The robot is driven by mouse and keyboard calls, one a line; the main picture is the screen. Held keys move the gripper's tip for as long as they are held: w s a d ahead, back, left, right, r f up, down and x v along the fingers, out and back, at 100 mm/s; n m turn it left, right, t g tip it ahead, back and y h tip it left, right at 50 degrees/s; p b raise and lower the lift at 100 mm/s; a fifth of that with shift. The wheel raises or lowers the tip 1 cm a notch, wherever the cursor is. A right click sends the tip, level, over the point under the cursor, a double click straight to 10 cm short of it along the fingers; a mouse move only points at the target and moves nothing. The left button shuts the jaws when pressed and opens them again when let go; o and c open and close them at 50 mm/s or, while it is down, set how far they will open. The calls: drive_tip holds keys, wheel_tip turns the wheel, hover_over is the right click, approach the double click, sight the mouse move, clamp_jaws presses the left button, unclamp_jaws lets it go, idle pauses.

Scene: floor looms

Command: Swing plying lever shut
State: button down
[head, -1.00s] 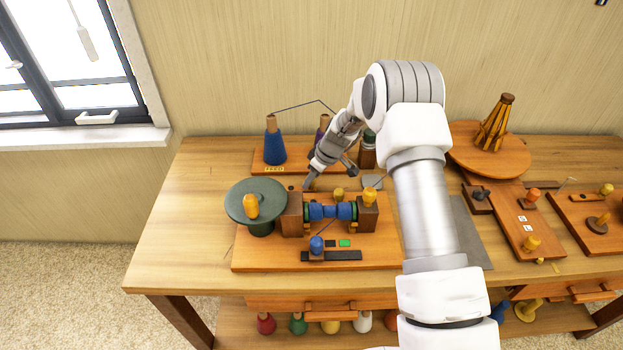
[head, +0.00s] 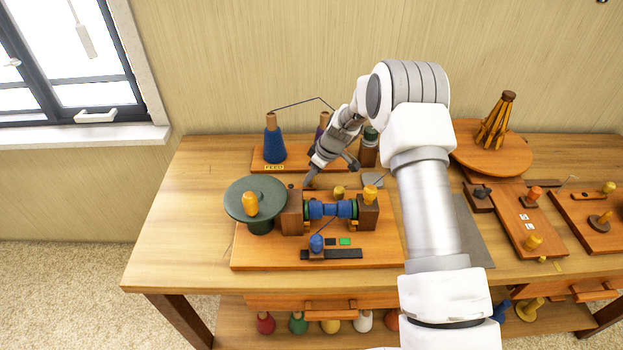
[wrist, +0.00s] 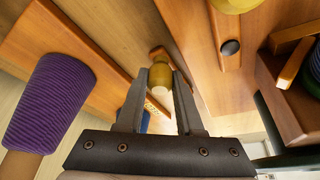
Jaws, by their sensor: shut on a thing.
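The plying device is a wooden base (head: 385,255) on the bench, with wooden end blocks (head: 292,213) and blue and green rollers (head: 330,210). My gripper (head: 308,182) reaches down behind the left end block. In the wrist view my gripper (wrist: 158,85) is shut on a small yellow-olive knob (wrist: 160,77), with a finger on each side. A short wooden piece, which looks like the plying lever (wrist: 157,52), shows just beyond the knob. In the head view this knob is hidden by the gripper, and how far the lever stands from its shut position cannot be told.
A dark green disc (head: 240,200) with an orange knob stands left of the rollers. Behind is a feed rack with a blue cone (head: 274,147) and a purple cone (wrist: 55,110). The bench's left end is clear.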

drive_tip(key=n+b, duration=0.1)
drive_tip(key=w+n+b, duration=0.1)
drive_tip(key=b, duration=0.1)
drive_tip(key=shift+w+f+g, duration=0.15)
drive_tip(key=shift+f+g, duration=0.1)
drive_tip(key=shift+g, duration=0.05)
drive_tip(key=n+b, duration=0.1)
drive_tip(key=w+n+g+b, duration=0.1)
drive_tip(key=shift+w+a+r+n+y, duration=0.15)
drive_tip(key=shift+a+n+y, duration=0.1)
drive_tip(key=shift+n+y, duration=0.15)
drive_tip(key=n, duration=0.1)
drive_tip(key=w+a+n+g, duration=0.1)
drive_tip(key=shift+w+r+n+b, duration=0.1)
drive_tip(key=shift+w+n+b, duration=0.05)
drive_tip(key=shift+n+b, duration=0.2)
drive_tip(key=shift+w+a+n+g, duration=0.25)
drive_tip(key=shift+n+g, duration=0.15)
drive_tip(key=shift+n, duration=0.35)
drive_tip(key=shift+a, duration=0.1)
drive_tip(key=c, duration=0.8)
unclamp_jaws()
drive_tip(key=shift+c, duration=0.2)
